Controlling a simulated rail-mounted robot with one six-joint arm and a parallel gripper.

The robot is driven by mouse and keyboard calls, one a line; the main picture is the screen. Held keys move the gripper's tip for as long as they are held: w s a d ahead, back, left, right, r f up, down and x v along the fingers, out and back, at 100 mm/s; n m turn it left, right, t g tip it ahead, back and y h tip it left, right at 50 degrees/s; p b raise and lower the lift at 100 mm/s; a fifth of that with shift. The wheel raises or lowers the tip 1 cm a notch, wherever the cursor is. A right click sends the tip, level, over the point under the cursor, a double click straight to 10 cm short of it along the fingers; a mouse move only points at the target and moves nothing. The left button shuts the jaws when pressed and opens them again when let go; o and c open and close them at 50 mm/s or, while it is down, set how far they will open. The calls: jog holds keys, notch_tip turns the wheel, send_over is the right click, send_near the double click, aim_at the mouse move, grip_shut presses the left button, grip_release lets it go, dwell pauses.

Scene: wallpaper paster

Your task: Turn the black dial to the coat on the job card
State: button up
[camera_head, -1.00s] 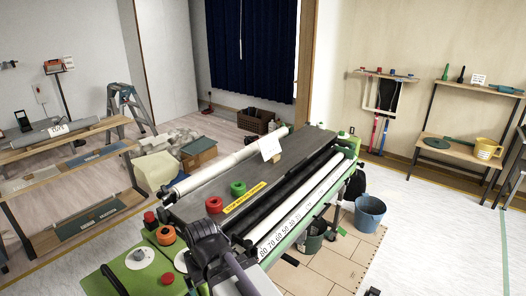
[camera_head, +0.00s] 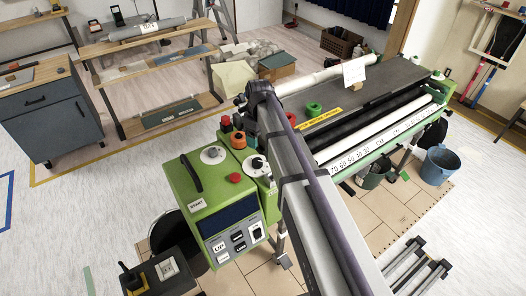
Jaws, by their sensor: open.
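A black dial (camera_head: 257,163) sits on a white disc on the green paster machine, just left of my arm. A second white disc (camera_head: 213,154) with a small knob is on the green control box to its left. The markings on both are too small to read. A white card (camera_head: 354,70), possibly the job card, stands on the machine's dark top; its writing is not legible. My arm (camera_head: 318,210) rises from the bottom edge to a dark joint near the machine's rollers. I cannot make out my gripper's fingers.
The control box (camera_head: 190,190) has a black handle, a red button (camera_head: 234,177) and white-labelled switches. Red and orange round parts (camera_head: 238,140) stand close behind the dial. A black bin (camera_head: 172,235) is at lower left. A blue bucket (camera_head: 438,165) stands at right. Floor at left is clear.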

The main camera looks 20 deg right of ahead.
aim_at(258, 161)
jog(key=f+b, duration=0.3)
jog(key=f+n+b, duration=0.1)
jog(key=f+b, duration=0.3)
jog(key=f+n+b, duration=0.1)
jog(key=f+b, duration=0.3)
jog(key=shift+s+a, duration=0.25)
jog(key=shift+s, duration=0.15)
jog(key=shift+r, duration=0.15)
jog(key=c, duration=0.9)
